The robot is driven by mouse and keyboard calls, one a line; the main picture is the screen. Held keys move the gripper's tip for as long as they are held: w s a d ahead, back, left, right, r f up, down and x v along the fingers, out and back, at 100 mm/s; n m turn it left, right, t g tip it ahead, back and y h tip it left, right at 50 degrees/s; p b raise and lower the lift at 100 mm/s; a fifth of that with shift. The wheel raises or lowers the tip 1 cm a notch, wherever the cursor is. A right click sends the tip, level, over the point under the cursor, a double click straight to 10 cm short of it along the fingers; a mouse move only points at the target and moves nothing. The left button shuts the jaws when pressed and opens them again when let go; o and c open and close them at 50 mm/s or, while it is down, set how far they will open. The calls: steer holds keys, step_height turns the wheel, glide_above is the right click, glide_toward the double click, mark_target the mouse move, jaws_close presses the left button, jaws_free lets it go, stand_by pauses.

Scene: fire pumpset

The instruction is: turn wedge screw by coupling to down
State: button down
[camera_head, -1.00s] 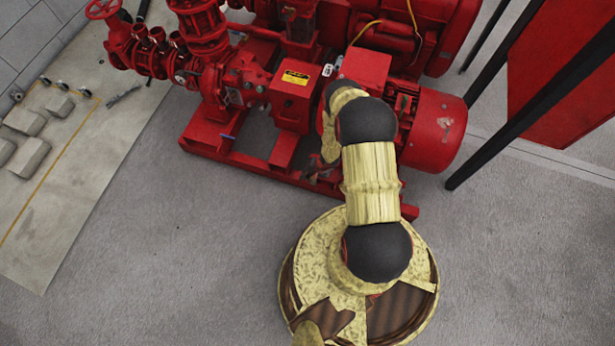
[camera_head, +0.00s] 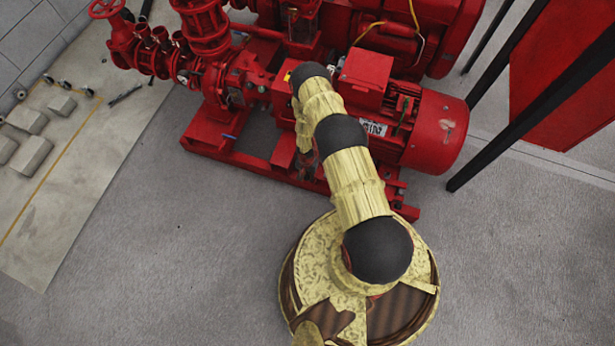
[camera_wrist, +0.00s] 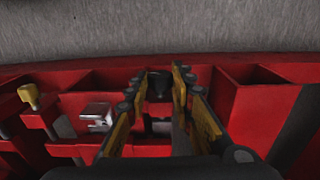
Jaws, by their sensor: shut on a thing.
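In the wrist view my gripper (camera_wrist: 158,82) has its two yellow-and-black fingers on either side of a small dark piece (camera_wrist: 158,86) and is shut on it. This piece looks like the wedge screw; its lower part is hidden and I cannot make out its turn. It sits at the edge of the red pump base frame (camera_wrist: 75,80). In the head view the red pump set with its coupling housing (camera_head: 283,95) stands behind my arm, which hides part of the housing. The gripper is low by the base frame there, too small to read.
A yellow-topped peg (camera_wrist: 29,94) and a silver block (camera_wrist: 96,114) are left of my fingers. A red box-shaped channel (camera_wrist: 262,100) is close on the right. The red motor (camera_head: 437,130) and black posts (camera_head: 500,155) stand right. The grey floor (camera_head: 180,270) in front is clear.

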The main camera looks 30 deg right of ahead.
steer(key=shift+w+a+g+h, duration=0.15)
steer(key=shift+g+h, duration=0.35)
steer(key=shift+g, duration=0.1)
steer(key=g, duration=0.1)
steer(key=g+h, duration=0.1)
steer(key=h, duration=0.1)
steer(key=shift+w+a+f+g, duration=0.2)
steer(key=shift+w+a+g, duration=0.1)
steer(key=shift+g, duration=0.1)
steer(key=shift+w+f+g+h, duration=0.15)
steer(key=shift+f+g+h, duration=0.05)
steer(key=shift+g+h, duration=1.4)
steer(key=shift+g, duration=0.3)
steer(key=c, duration=1.6)
jaws_free()
steer(key=shift+o, duration=0.3)
steer(key=shift+w+a, duration=0.1)
steer(key=v, duration=1.2)
